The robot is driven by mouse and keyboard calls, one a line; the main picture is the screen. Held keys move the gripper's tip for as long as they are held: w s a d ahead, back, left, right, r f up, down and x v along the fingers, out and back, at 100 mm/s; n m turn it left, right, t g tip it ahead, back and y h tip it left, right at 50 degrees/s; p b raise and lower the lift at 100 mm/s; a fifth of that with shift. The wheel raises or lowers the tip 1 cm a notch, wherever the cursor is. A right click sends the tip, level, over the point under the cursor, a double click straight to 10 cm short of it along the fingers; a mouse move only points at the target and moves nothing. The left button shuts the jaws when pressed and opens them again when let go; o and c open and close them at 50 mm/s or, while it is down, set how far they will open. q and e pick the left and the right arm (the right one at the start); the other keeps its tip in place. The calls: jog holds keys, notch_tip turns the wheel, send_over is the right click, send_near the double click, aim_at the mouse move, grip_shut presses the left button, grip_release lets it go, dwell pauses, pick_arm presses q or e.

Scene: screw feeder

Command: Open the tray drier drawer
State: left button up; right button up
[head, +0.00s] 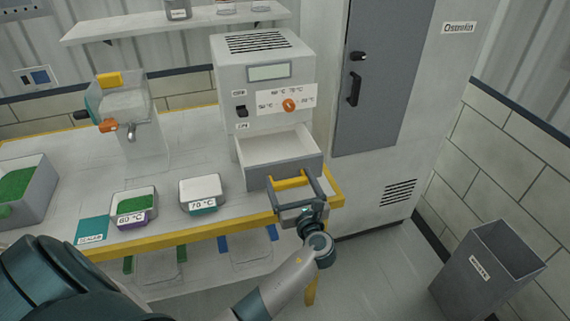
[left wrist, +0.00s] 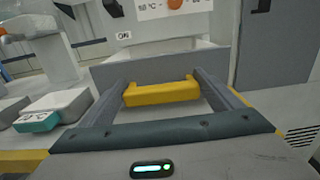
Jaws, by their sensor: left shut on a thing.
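The tray drier (head: 228,70) is a light grey box on the table, with a display, an orange knob and a switch on its front. Its drawer (head: 257,174) is pulled out at the bottom, and its pale, empty-looking inside shows. The drawer's yellow handle (head: 290,183) is on the grey front panel; it also shows in the left wrist view (left wrist: 162,93). My left gripper (head: 293,187) is shut on the yellow handle, with one finger at each end. My right gripper is not in view.
A grey cabinet (head: 383,80) is at right, and a waste bin (head: 485,268) stands on the floor.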

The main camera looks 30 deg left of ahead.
pick_arm(q)
jog(key=shift+p+v, duration=0.4)
jog(key=shift+v, duration=1.35)
jog(key=o, duration=1.4)
jog(key=p+v, duration=0.4)
jog(key=v, duration=1.3)
jog(key=shift+s+d, duration=0.1)
jog(key=shift+s, duration=0.05)
